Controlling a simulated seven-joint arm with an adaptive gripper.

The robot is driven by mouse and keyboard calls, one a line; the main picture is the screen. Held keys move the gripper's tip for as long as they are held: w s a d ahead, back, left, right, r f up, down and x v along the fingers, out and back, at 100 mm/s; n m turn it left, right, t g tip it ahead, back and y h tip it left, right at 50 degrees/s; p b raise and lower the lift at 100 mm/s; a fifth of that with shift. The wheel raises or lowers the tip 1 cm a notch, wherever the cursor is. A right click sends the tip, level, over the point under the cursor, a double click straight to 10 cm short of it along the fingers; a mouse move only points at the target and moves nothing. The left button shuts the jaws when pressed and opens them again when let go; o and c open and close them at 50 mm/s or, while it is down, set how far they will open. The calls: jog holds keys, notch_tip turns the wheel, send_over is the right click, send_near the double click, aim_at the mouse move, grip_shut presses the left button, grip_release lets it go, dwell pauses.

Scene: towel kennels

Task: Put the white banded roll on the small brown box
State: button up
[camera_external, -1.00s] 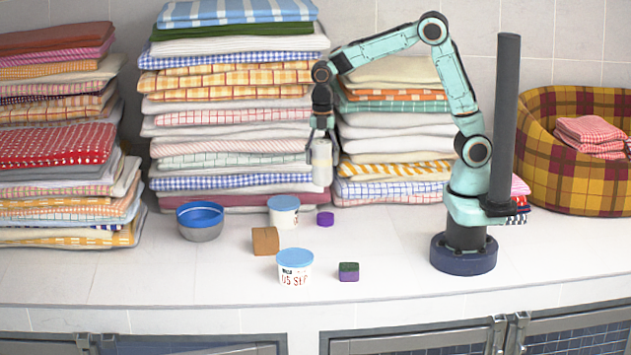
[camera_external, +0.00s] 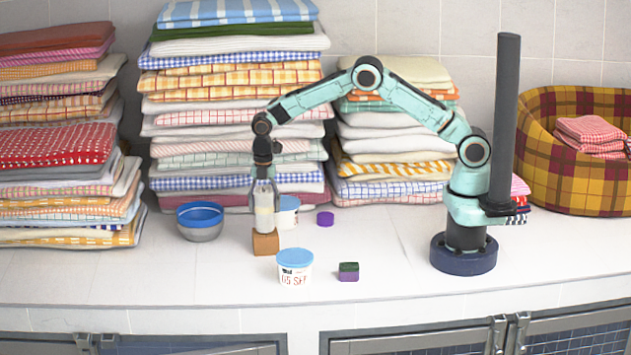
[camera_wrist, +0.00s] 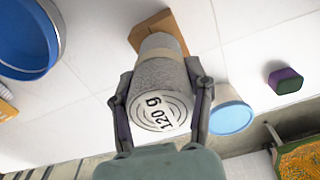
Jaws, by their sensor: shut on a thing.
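The white banded roll (camera_external: 264,212) is upright between the fingers of my gripper (camera_external: 264,197), which is shut on it. In the wrist view the roll (camera_wrist: 158,90) has a tan band and "120 g" on its end, with my gripper's fingers (camera_wrist: 160,105) on both sides. The small brown box (camera_external: 266,243) is directly below the roll in the external view, and the roll's lower end appears at or just above its top. In the wrist view the box (camera_wrist: 150,28) shows beyond the roll. I cannot tell whether they touch.
A blue-rimmed bowl (camera_external: 201,222) is left of the box. A blue-lidded tub (camera_external: 294,266) stands in front, another tub (camera_external: 288,211) behind. A purple puck (camera_external: 325,219) and a green-purple block (camera_external: 348,271) are to the right. Towel stacks (camera_external: 235,110) line the back.

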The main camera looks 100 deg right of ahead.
jog(key=shift+f, duration=0.2)
jog(key=shift+f, duration=0.1)
jog(key=o, duration=1.2)
